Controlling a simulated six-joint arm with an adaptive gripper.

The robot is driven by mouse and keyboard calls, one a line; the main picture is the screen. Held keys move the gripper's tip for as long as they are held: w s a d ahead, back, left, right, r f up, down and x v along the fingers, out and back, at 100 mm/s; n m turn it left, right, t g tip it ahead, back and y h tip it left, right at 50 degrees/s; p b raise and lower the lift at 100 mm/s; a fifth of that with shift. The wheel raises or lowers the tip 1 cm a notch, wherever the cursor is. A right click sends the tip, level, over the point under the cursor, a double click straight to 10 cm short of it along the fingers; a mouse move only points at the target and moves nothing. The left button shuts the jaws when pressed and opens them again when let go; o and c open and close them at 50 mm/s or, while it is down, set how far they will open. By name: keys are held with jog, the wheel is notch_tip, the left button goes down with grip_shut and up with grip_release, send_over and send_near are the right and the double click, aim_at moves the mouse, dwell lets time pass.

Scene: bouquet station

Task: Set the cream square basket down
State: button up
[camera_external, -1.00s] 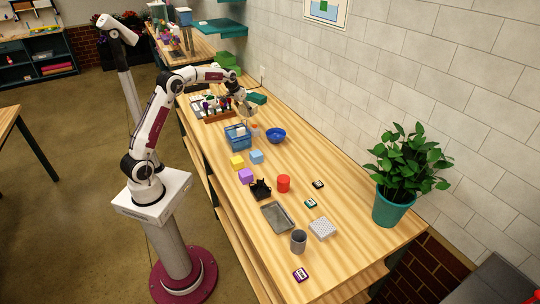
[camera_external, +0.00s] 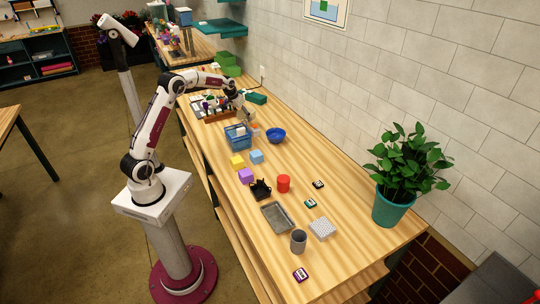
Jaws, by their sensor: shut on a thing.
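My gripper (camera_external: 244,106) is over the bench, just behind the blue basket. It is shut on a small pale cream piece (camera_external: 249,117), which I take to be the cream square basket. It is small in the picture and partly covered by the fingers, so its shape and tilt are hard to make out. I cannot tell whether its bottom touches the bench top (camera_external: 330,180) or hangs just above it.
A blue basket (camera_external: 238,143) with a white thing inside stands close in front. A blue bowl (camera_external: 276,135) is to the right. A brown rack (camera_external: 220,117) stands on the left. Yellow (camera_external: 237,162), purple (camera_external: 246,176) and light blue (camera_external: 257,157) blocks lie nearer the camera.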

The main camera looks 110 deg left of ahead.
jog(key=shift+f, duration=0.4)
jog(key=shift+f, duration=0.1)
jog(key=shift+f, duration=2.4)
jog(key=shift+f, duration=0.15)
jog(key=o, duration=0.9)
